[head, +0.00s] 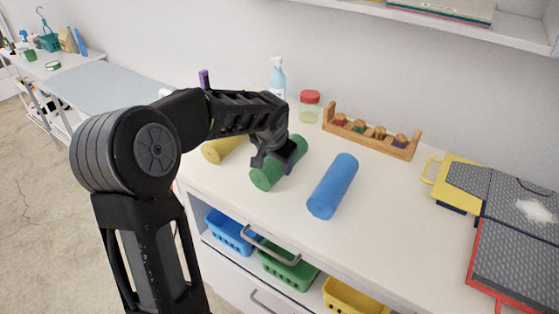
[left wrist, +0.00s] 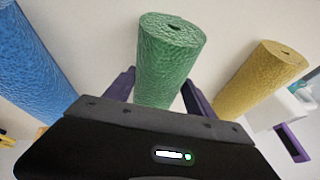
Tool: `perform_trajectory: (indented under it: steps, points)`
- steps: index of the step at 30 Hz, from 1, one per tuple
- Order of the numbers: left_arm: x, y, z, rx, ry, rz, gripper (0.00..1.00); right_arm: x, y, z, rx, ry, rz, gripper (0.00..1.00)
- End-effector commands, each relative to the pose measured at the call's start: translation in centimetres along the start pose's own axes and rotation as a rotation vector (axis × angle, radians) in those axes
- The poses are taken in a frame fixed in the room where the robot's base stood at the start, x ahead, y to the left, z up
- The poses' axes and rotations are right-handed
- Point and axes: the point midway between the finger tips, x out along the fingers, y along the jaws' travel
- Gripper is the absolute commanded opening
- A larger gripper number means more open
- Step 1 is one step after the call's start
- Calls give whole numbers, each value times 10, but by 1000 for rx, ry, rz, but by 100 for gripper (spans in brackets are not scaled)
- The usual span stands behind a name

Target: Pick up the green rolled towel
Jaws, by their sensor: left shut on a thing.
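The green rolled towel (head: 266,177) lies on the white counter between a yellow roll and a blue roll. My left gripper (head: 279,157) is over its middle, coming down from above, and is shut on it. In the left wrist view, the green towel (left wrist: 168,62) sits between the two purple fingers of the left gripper (left wrist: 160,92). I cannot tell whether the towel is touching the counter or slightly raised. My right gripper is not in view.
The blue roll (head: 333,187) lies to the right and the yellow roll (head: 222,149) to the left. Behind stand a spray bottle (head: 278,78), a red-lidded jar (head: 309,106) and a wooden rack (head: 371,134). Yellow and red trays with dark mats are at the right. Colored baskets (head: 287,268) sit below the counter.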

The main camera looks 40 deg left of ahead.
Motion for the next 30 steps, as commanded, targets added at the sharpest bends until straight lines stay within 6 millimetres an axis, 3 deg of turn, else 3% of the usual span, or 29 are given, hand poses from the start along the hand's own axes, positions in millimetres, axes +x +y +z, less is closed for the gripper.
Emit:
perform_trajectory:
  steps: [13, 24, 30]
  points:
    - [-9, -2, -5, -1, 4, -1, 14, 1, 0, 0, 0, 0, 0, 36]
    - [-69, -17, -30, -1, 5, -1, 14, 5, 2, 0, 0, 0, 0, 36]
    - [-89, -22, -38, 0, 3, 0, 14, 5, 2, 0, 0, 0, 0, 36]
